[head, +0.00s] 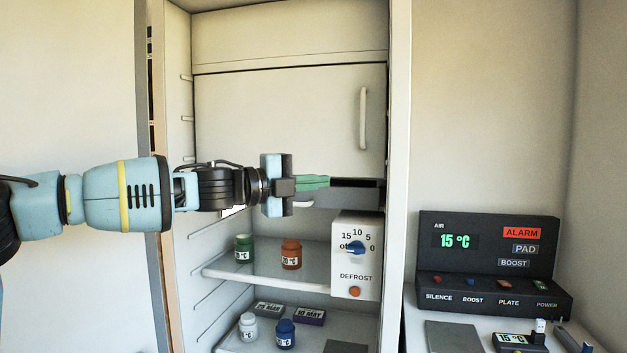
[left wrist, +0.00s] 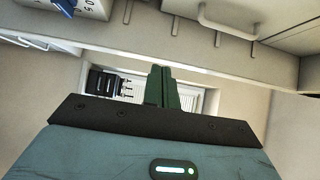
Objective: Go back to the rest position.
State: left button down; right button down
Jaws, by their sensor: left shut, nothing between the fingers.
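My left gripper (head: 314,182) reaches in from the left across the front of the open fridge cabinet. Its green fingers are shut with nothing between them. They point right, just below the freezer door and above the defrost dial box, in front of a dark slot. In the left wrist view the shut green fingers (left wrist: 161,87) show together at the middle, and the dial box (left wrist: 75,8) shows at the top left. I see no contact between the fingers and anything. My right gripper is not in view.
The defrost box (head: 355,255) has a blue dial and an orange button. Green (head: 244,248) and orange (head: 291,254) jars stand on the upper shelf; white (head: 248,326) and blue (head: 285,333) jars stand below. A black control panel (head: 488,245) reading 15 °C stands at the right.

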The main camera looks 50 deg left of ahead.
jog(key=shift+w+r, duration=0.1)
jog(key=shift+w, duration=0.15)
